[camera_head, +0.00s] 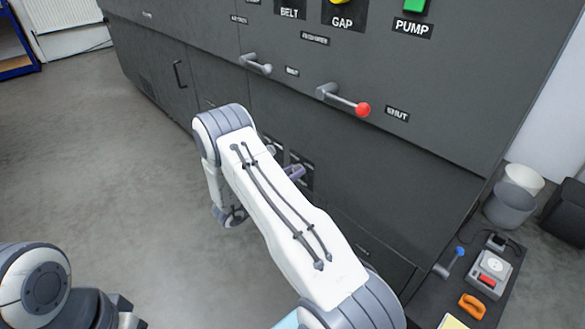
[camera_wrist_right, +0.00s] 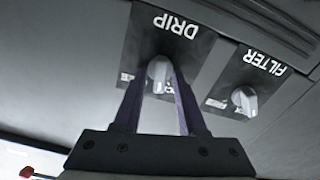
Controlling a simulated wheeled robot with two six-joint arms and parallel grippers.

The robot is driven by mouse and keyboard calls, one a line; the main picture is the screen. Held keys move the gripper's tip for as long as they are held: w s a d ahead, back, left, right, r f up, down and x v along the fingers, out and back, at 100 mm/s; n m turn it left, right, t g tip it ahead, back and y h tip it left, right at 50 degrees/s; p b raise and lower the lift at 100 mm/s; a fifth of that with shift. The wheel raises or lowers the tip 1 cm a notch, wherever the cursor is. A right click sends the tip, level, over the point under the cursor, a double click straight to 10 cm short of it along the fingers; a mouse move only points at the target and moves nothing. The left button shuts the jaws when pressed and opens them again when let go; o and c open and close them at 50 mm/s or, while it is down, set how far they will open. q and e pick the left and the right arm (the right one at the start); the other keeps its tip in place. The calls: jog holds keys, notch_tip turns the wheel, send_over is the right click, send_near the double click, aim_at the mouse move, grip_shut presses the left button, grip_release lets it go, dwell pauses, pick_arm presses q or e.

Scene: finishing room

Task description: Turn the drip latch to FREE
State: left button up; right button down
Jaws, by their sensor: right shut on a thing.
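The drip latch (camera_wrist_right: 158,68) is a small light-grey knob on a dark plate marked DRIP, which appears upside down in the right wrist view. My right gripper (camera_wrist_right: 160,79) has its two purple fingers on either side of the knob and is shut on it. The small position labels beside the knob are partly covered and too small to read. In the head view, my right gripper (camera_head: 294,172) shows only as a bit of purple behind my white forearm, low on the machine front. My left arm is at the bottom left; its fingers do not show.
A similar filter knob (camera_wrist_right: 245,100) sits close beside the drip plate. Above in the head view, a red-tipped lever (camera_head: 345,100) and a grey handle (camera_head: 256,64) stick out. A bench (camera_head: 427,297) with small items is at lower right. The floor at left is clear.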

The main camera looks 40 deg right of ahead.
jog(key=m+p, duration=0.1)
jog(key=m, duration=0.4)
jog(key=m+p, duration=0.2)
jog(key=m, duration=0.4)
jog(key=shift+s+a+f, duration=0.1)
jog(key=shift+s, duration=0.1)
jog(key=shift+m, duration=0.4)
jog(key=c, duration=0.8)
grip_release()
jog(key=shift+c, duration=0.2)
jog(key=a+p, duration=0.3)
jog(key=a, duration=0.7)
jog(key=shift+s+a, duration=0.2)
jog(key=shift+s, duration=0.25)
